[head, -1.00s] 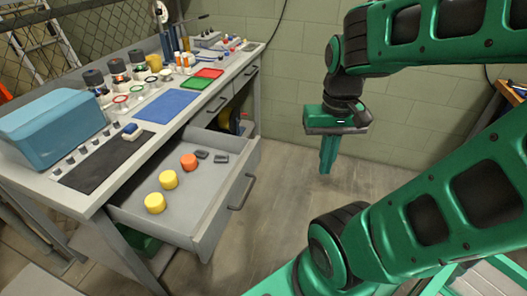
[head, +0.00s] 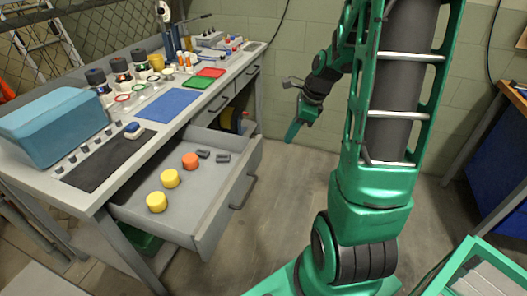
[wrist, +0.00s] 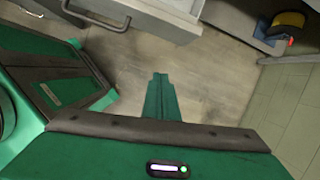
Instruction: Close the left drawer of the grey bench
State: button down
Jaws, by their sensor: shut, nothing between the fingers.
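The grey bench (head: 75,196) stands at the left in the head view. Its left drawer (head: 222,218) is pulled out toward the open floor and holds yellow and orange round pieces and two small dark pieces. The drawer's dark bar handle (head: 243,192) is on its front panel. My gripper (head: 292,132) is shut and empty, to the right of the drawer and apart from it, pointing down. In the wrist view the shut fingers (wrist: 159,97) are over bare floor, and a drawer handle (wrist: 97,14) shows at the top left.
The bench top carries a blue box (head: 52,125), a blue mat (head: 167,103), red and green trays, and several jars. Other drawers right of the open one are shut. A yellow and dark object (head: 232,120) sits under the bench. Floor between drawer and arm is clear.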

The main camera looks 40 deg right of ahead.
jog(key=w+a+f+m, duration=0.2)
jog(key=w+a+f, duration=0.1)
jog(key=w+f, duration=0.5)
jog(key=shift+a+f+m+t, duration=0.3)
jog(key=shift+a+f, duration=0.05)
jog(key=shift+f, duration=0.95)
jog(key=shift+w, duration=0.1)
